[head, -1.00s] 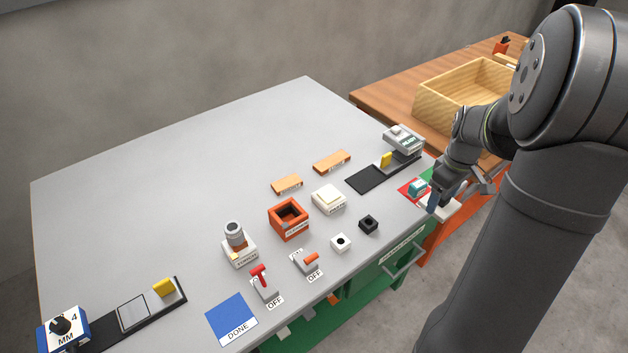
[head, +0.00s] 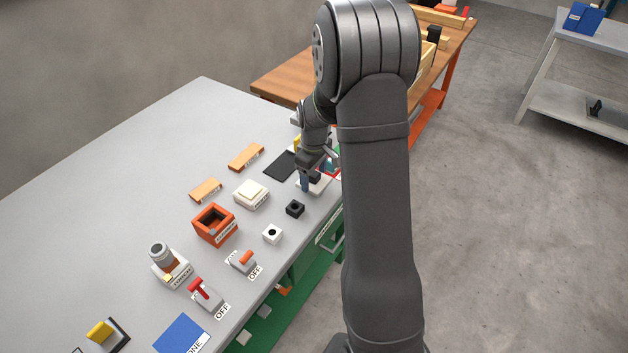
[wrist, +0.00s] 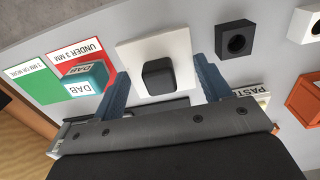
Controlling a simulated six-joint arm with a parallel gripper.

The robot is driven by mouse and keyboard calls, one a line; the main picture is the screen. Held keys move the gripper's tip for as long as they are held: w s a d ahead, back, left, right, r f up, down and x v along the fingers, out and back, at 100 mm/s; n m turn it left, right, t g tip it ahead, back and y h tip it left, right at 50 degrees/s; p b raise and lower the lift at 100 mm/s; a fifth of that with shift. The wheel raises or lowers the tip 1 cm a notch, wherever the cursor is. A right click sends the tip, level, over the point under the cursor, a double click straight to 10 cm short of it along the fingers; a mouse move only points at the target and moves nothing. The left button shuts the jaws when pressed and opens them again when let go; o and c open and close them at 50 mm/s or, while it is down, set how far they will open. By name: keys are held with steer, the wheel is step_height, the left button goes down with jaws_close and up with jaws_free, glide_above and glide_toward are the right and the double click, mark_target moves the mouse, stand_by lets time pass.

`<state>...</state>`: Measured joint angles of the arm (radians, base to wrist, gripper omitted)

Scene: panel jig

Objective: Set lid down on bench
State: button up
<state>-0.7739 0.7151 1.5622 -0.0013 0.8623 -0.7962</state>
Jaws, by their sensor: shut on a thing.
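The lid is a white square plate with a dark knob. In the wrist view the lid (wrist: 180,44) lies between the two blue fingers of my gripper (wrist: 158,72), which is shut on its sides. In the head view the lid (head: 320,186) shows below my gripper (head: 309,182), near the front edge of the grey bench (head: 130,160). The lid looks flat and low over the bench. I cannot tell whether it touches the surface. My arm hides part of this area in the head view.
A black block with a hole (head: 295,208) and a white one (head: 272,233) stand left of the lid. In the wrist view a teal DAB block (wrist: 85,80) sits on the red card (wrist: 80,57), beside a green card (wrist: 28,78). The bench's back left is clear.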

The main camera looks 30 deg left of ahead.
mark_target(314, 174)
steer(key=shift+f, duration=1.3)
steer(key=shift+f, duration=0.1)
steer(key=o, duration=1)
steer(key=shift+c, duration=0.2)
step_height(314, 174, up, 12)
steer(key=shift+r, duration=0.15)
step_height(314, 174, down, 12)
steer(key=shift+f, duration=0.2)
steer(key=shift+r, duration=2.05)
